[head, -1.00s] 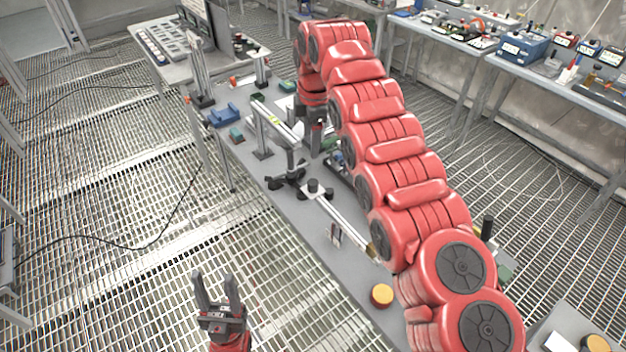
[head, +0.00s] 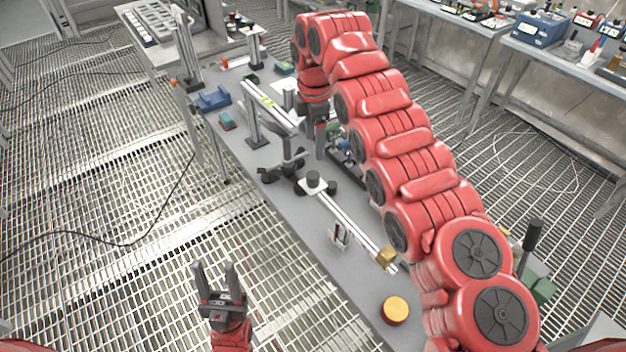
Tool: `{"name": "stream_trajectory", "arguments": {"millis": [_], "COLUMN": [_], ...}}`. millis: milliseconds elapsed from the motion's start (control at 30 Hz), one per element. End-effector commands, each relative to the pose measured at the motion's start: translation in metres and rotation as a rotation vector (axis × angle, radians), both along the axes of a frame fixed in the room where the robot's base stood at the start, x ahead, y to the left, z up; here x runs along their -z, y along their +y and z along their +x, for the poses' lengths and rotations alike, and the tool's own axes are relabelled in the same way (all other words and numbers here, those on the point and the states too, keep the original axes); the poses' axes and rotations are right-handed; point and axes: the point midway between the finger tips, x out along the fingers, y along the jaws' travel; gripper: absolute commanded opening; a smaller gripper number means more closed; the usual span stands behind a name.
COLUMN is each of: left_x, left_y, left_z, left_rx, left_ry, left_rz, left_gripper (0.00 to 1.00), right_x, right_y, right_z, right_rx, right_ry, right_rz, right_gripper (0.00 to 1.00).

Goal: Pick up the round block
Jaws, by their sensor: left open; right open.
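The round block (head: 395,310) is a short yellow-orange disc with a flat top. It lies on the grey bench (head: 345,288) near the bottom middle of the head view, just left of the large red segmented arm. Nothing touches it from above. My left gripper (head: 214,272) is open and empty, with its two dark fingers pointing up the picture. It shows to the left of the round block, over the floor grating beside the bench, well apart from the block.
A large red segmented arm (head: 405,150) runs along the bench's right side. A rail (head: 345,222) with a brass block (head: 385,258) at its end lies behind the round block. A small clear stand (head: 338,236) is beside the rail. Bare bench lies left of the block.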

Motion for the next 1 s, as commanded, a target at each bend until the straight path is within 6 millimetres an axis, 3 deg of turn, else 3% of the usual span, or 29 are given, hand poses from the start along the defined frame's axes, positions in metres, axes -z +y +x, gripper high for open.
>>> {"name": "stream_trajectory", "arguments": {"millis": [433,733,1000], "left_x": [-0.027,-0.042,-0.053], "left_y": [0.000,0.000,0.000], "left_z": [0.000,0.000,0.000], "left_rx": [0.000,0.000,0.000], "left_ry": [0.000,0.000,0.000], "left_rz": [0.000,0.000,0.000], "left_gripper": [0.50,0.50,0.50], "right_x": [0.069,0.088,0.124], "right_y": [0.001,0.003,0.003], "right_z": [0.001,0.004,0.007], "right_rx": [0.000,-0.001,0.000], "right_ry": [0.003,0.000,0.003], "right_rz": [0.003,0.002,0.001], "right_gripper": [0.78,0.78,0.78]}}
